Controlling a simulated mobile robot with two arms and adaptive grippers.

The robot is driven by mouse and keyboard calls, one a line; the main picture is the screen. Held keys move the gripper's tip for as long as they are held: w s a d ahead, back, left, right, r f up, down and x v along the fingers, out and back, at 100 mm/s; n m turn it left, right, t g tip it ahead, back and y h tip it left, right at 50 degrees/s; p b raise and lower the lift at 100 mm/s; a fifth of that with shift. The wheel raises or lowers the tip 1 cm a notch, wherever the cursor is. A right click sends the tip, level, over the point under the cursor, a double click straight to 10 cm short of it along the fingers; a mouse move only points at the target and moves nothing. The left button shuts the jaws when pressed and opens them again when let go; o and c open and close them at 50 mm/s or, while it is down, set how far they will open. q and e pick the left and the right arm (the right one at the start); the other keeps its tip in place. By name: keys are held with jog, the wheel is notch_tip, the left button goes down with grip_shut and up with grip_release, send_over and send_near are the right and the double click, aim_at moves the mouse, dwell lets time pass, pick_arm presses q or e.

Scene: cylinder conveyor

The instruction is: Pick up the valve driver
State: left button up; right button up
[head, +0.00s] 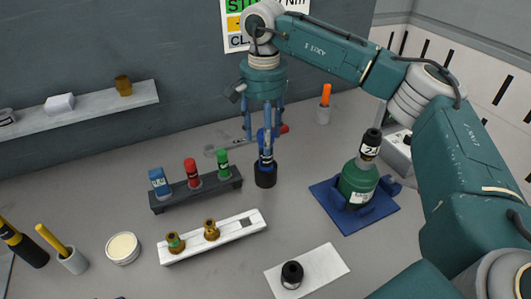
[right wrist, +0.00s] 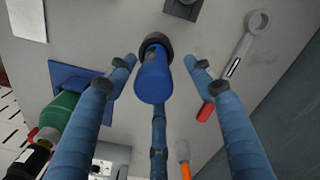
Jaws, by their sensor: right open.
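The valve driver appears to be the blue-handled tool (head: 261,140) standing upright in a black round holder (head: 265,175) near the middle of the table. In the right wrist view the blue handle (right wrist: 152,82) points up at the camera, with the black holder (right wrist: 156,44) around its base. My right gripper (head: 265,135) is directly above and around the handle, fingers pointing down. In the right wrist view its spread fingers (right wrist: 160,72) surround the handle with visible gaps at the sides. One finger partly hides the handle in the head view. My left gripper is not in view.
A dark rack (head: 196,190) with blue, red and green tools is to the left. A red-handled wrench (right wrist: 229,75) lies behind the holder. A green bottle (head: 357,185) stands on a blue base (head: 345,222) to the right. A white strip (head: 240,226) lies in front.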

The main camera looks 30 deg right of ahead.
aim_at(266, 158)
jog(key=f, duration=0.1)
jog(key=f+p, duration=0.1)
jog(key=f, duration=0.1)
jog(key=s+f+p, duration=0.1)
jog(key=f, duration=0.1)
jog(key=shift+w+f, duration=0.1)
jog(key=shift+f, duration=0.25)
jog(key=shift+c, duration=0.5)
grip_shut()
jog(key=shift+w+r, duration=0.1)
